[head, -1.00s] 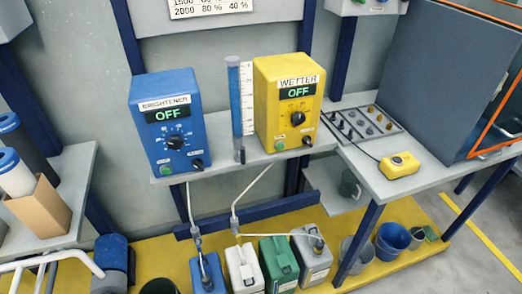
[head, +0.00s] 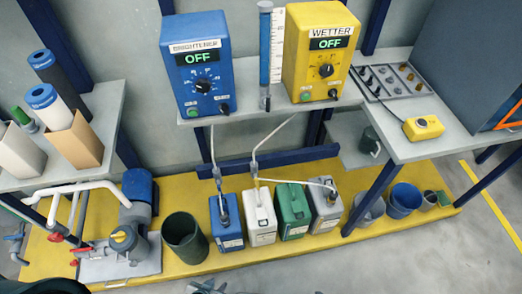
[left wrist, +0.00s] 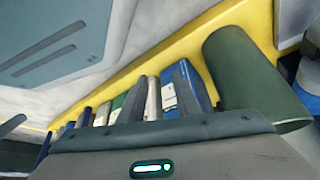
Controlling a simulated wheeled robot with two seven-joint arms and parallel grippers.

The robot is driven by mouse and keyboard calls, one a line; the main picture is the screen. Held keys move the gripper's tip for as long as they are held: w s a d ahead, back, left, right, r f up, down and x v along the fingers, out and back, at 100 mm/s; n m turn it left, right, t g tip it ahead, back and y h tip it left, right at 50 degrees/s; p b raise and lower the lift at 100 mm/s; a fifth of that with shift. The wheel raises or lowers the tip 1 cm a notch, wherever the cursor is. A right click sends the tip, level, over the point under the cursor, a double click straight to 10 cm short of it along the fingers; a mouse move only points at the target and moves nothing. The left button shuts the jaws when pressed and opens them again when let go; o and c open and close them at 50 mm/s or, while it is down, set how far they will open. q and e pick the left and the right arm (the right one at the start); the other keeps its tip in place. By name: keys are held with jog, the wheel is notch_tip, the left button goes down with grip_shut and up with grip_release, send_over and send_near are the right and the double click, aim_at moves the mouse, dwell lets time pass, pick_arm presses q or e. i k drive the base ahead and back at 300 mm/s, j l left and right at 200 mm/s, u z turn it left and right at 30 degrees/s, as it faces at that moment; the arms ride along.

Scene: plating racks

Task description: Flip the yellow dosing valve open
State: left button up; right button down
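The yellow dosing unit (head: 300,64), labelled WETTER, stands on the grey shelf. Its display (head: 328,43) reads OFF, and a round black dial (head: 326,71) sits below it. A small black knob (head: 333,93) is at its lower right and a green button (head: 305,97) at its lower left; I cannot tell how the knob is turned. My left gripper (head: 207,287) barely shows at the bottom edge of the head view, low and well in front of the unit. In the left wrist view the yellow unit is out of sight. My right gripper is not in view.
Several canisters (head: 260,219) and a green bin (head: 185,238) stand on the yellow platform below. A yellow control box (head: 424,128) lies on the right bench.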

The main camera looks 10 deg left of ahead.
aim_at(256, 179)
jog(key=k+l+z, duration=0.1)
jog(key=k+l, duration=0.25)
jog(key=l, duration=0.3)
jog(key=k+l+z, duration=0.15)
jog(key=l, duration=0.15)
jog(key=k+l, duration=0.15)
jog(key=l, duration=0.2)
jog(key=k+l+z, duration=0.15)
jog(key=l, duration=0.2)
